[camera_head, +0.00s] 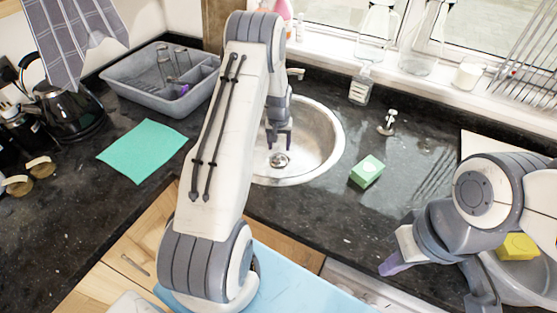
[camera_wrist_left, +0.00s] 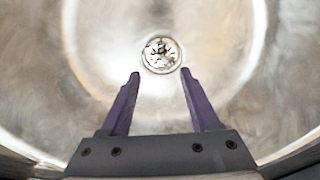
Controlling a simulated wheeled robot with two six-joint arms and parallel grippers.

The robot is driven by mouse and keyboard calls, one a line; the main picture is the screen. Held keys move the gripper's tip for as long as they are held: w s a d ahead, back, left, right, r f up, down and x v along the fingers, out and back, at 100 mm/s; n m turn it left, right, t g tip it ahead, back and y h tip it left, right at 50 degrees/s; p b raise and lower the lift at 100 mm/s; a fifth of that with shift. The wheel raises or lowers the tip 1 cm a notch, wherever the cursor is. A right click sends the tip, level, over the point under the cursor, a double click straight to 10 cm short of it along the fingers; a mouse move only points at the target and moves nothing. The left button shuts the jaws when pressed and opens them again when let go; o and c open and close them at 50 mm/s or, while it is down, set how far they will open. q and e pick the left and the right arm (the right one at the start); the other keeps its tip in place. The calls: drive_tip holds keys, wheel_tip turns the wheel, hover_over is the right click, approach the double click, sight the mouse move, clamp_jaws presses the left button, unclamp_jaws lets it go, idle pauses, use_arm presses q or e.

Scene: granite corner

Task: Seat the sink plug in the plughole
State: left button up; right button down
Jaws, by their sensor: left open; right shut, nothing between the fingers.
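The round steel sink bowl (camera_head: 322,140) is left of centre-right in the head view, partly behind my left arm. Its plughole (camera_head: 280,160) is a metal ring with dark slots; it also shows in the left wrist view (camera_wrist_left: 162,55). I cannot tell whether a separate sink plug sits in it. My left gripper (camera_head: 279,143) is over the bowl, open and empty, its purple fingers pointing toward the plughole. In the left wrist view the gripper's fingertips (camera_wrist_left: 160,74) are either side of the plughole's near edge. My right gripper (camera_head: 395,266) is shut and empty at the lower right.
A green block (camera_head: 367,171) and a small white-and-dark fitting (camera_head: 388,122) stand right of the bowl. A soap bottle (camera_head: 360,86) is behind. A grey tub (camera_head: 160,80), teal cloth (camera_head: 142,150) and black kettle (camera_head: 68,110) are left. A yellow sponge (camera_head: 518,246) is lower right.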

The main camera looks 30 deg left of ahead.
sight(278, 156)
use_arm(q)
drive_tip(key=shift+w+f, duration=0.1)
drive_tip(key=shift+f, duration=0.55)
drive_tip(key=f, duration=0.1)
drive_tip(key=f+p, duration=0.2)
drive_tip(key=shift+w+a+f, duration=0.3)
drive_tip(key=shift+a+f, duration=0.05)
drive_tip(key=shift+a, duration=0.05)
drive_tip(key=shift+w+f, duration=0.1)
drive_tip(key=shift+f, duration=0.6)
drive_tip(key=shift+c, duration=0.4)
clamp_jaws()
